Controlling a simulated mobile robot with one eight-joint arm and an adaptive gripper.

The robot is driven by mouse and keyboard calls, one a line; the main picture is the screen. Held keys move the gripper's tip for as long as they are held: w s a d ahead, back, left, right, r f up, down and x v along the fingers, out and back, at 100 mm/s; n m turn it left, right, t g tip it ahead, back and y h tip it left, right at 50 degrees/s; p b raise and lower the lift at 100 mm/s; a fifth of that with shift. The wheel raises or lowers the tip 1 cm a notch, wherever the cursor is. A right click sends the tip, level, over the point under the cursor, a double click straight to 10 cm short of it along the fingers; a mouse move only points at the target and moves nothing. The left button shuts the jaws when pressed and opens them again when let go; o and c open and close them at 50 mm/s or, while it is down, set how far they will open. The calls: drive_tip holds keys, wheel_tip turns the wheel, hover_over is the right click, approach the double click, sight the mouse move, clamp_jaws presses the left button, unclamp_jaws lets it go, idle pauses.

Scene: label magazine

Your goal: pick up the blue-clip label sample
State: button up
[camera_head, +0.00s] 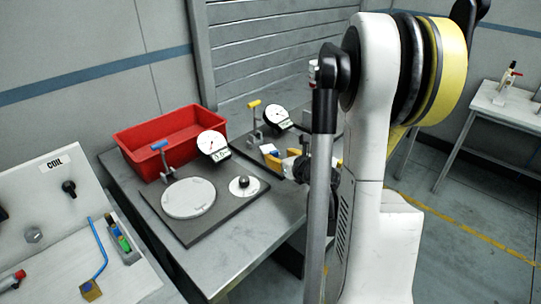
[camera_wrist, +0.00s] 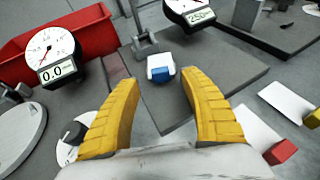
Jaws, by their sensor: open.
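The blue-clip label sample (camera_wrist: 160,66) is a small white piece with a blue clip on its near side. In the wrist view it lies on a dark grey plate (camera_wrist: 165,103), straight ahead of my gripper (camera_wrist: 159,77). My yellow fingers are spread wide, one on each side of the sample's line, with nothing between them. In the head view the sample (camera_head: 268,149) shows just beyond my gripper (camera_head: 288,160), which is partly hidden behind my arm. I cannot tell the exact gap between fingertips and sample.
White cards with a red clip (camera_wrist: 280,152) and a yellow clip (camera_wrist: 312,118) lie to the right. A dial gauge reading 0.0 (camera_wrist: 52,55) and a red bin (camera_head: 170,140) stand left. Another gauge (camera_wrist: 190,8) and a post (camera_wrist: 145,44) stand close behind the sample.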

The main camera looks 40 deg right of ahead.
sight(275, 153)
drive_tip(key=b+x, duration=0.1)
drive_tip(key=x, duration=0.3)
drive_tip(key=shift+s+f+b, duration=0.1)
drive_tip(key=shift+f+b, duration=0.1)
drive_tip(key=shift+b, duration=0.2)
drive_tip(key=shift+w+d, duration=0.15)
drive_tip(key=shift+w, duration=0.25)
drive_tip(key=c, duration=0.9)
drive_tip(key=shift+r, duration=0.1)
drive_tip(key=shift+c, duration=0.6)
